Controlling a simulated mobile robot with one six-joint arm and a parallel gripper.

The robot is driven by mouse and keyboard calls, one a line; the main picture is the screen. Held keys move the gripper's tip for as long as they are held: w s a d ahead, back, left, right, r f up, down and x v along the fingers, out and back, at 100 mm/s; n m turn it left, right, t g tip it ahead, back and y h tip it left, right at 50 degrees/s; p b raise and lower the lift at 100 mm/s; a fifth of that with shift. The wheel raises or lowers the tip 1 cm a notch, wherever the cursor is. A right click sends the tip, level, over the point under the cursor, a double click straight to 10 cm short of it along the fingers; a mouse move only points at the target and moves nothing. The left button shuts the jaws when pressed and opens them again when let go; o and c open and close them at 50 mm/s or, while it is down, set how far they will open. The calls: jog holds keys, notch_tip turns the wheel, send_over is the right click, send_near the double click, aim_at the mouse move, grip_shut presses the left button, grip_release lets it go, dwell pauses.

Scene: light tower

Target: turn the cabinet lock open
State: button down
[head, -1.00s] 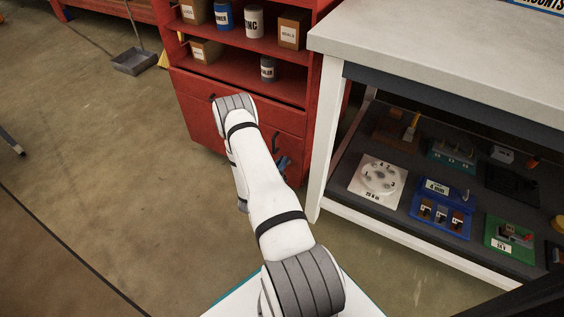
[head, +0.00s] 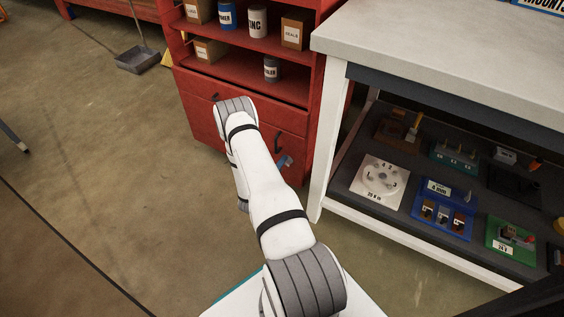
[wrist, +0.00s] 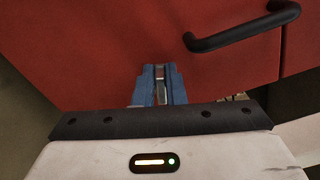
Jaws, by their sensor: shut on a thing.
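The red cabinet (head: 195,112) stands ahead, with closed lower doors below its open shelves. In the wrist view its red door (wrist: 110,45) fills most of the picture, with a black bar handle (wrist: 240,30) at the upper right. My gripper (wrist: 160,72) has its blue fingers close together at the door front, shut on a small metal piece (wrist: 160,71) at the lock. The fingers hide most of the lock, so I cannot tell its angle. In the head view my arm covers part of the doors, and only a bit of blue finger (head: 285,161) shows.
A white-framed workbench (head: 440,45) stands close on the right, its leg near the cabinet. Its lower shelf holds a white dial plate (head: 379,181), a blue switch block (head: 442,210) and other fixtures. Cans and boxes stand on the cabinet shelves.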

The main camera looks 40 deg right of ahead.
jog(key=shift+w+a+f+n, duration=0.1)
jog(key=shift+w+n, duration=0.05)
jog(key=shift+n, duration=0.7)
jog(key=shift+w+f+n, duration=0.1)
jog(key=shift+n, duration=1.05)
jog(key=c, duration=1.5)
grip_release()
jog(key=shift+s, duration=0.15)
jog(key=p+v, duration=0.2)
jog(key=v, duration=0.5)
jog(key=shift+s+a+f, duration=0.1)
jog(key=shift+s+a, duration=0.05)
jog(key=shift+a, duration=0.15)
